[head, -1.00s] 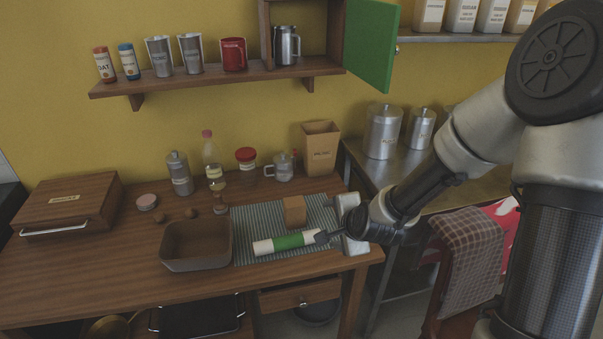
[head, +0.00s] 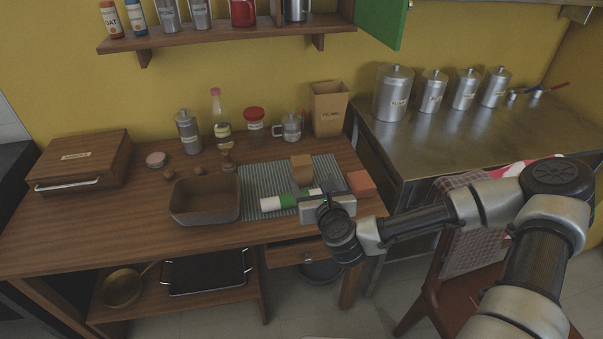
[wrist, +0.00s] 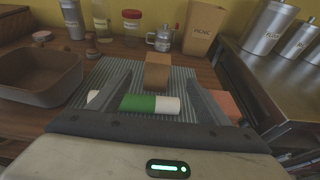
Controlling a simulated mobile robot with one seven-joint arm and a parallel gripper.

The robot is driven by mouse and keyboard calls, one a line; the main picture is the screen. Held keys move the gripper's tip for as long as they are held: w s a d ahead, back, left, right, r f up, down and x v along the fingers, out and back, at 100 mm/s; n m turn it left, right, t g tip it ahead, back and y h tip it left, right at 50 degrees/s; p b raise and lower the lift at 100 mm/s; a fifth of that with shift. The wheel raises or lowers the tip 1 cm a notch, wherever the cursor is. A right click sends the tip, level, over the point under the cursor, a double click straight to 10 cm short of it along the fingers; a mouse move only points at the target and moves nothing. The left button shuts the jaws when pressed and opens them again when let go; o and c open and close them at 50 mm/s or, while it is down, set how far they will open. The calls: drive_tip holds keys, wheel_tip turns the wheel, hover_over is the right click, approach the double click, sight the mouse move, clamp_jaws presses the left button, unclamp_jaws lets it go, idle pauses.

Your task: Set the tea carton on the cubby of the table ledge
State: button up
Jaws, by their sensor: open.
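A small plain tan-brown box (head: 301,169), which I take to be the tea carton, stands on the striped mat (head: 262,182); no label is readable. In the wrist view the box (wrist: 157,72) is ahead, between the lines of my fingers. My gripper (wrist: 159,80) is open and empty, and is over the table's front right part in the head view (head: 322,191). A green-and-white cylinder (wrist: 150,103) lies crosswise between the fingers and the box. The wooden wall ledge (head: 230,38) has a cubby (head: 326,8) at its right end, mostly cut off by the frame top.
A reddish-orange block (head: 361,184) sits right of the mat, close to my gripper. A brown bin (head: 205,198) stands left of the mat. A tall tan container (head: 328,108) stands behind. The green cubby door (head: 383,22) hangs open. Jars and mugs occupy the ledge.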

approach(303, 163)
drive_tip(key=x, duration=0.3)
drive_tip(key=shift+w+f+b, duration=0.15)
drive_tip(key=shift+f+b, duration=0.2)
drive_tip(key=shift+r+b+x, duration=0.15)
drive_tip(key=shift+b+x, duration=0.05)
drive_tip(key=shift+x, duration=1.3)
drive_tip(key=shift+r+b+x, duration=0.15)
drive_tip(key=shift+b+x, duration=0.05)
drive_tip(key=shift+x, duration=1.35)
drive_tip(key=shift+a, duration=0.1)
